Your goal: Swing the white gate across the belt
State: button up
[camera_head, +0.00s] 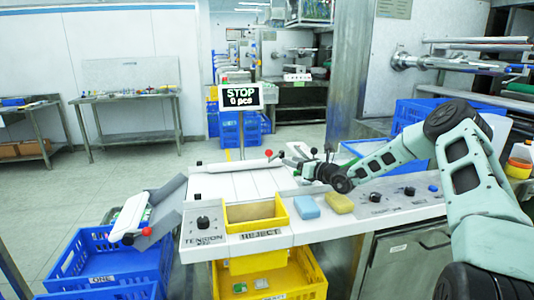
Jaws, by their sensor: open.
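The white belt (235,185) runs behind the front panel, below the sign. A white bar (232,166) lies along its far edge; I cannot tell whether this is the gate. A red knob (268,153) stands at the bar's right end, close to my gripper (287,160). My gripper is open, at the belt's far right corner, reaching in from the right. Its fingers are small and partly merge with the dark parts behind, so contact with the knob cannot be told. Another white flap (130,216) lies on the sloping chute at left, near a second red knob (147,231).
The sign (240,95) reads STOP, 0 pcs. A yellow REJECT tray (256,225), blue block (307,207) and yellow block (340,203) are at the front. Blue crate ONE (100,262) and a yellow crate (300,278) stand below. Black knobs stand on the panel.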

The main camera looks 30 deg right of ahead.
aim_at(269, 153)
jog(key=p+x, duration=0.1)
jog(key=x, duration=1.1)
jog(key=shift+w, duration=0.15)
grip_shut()
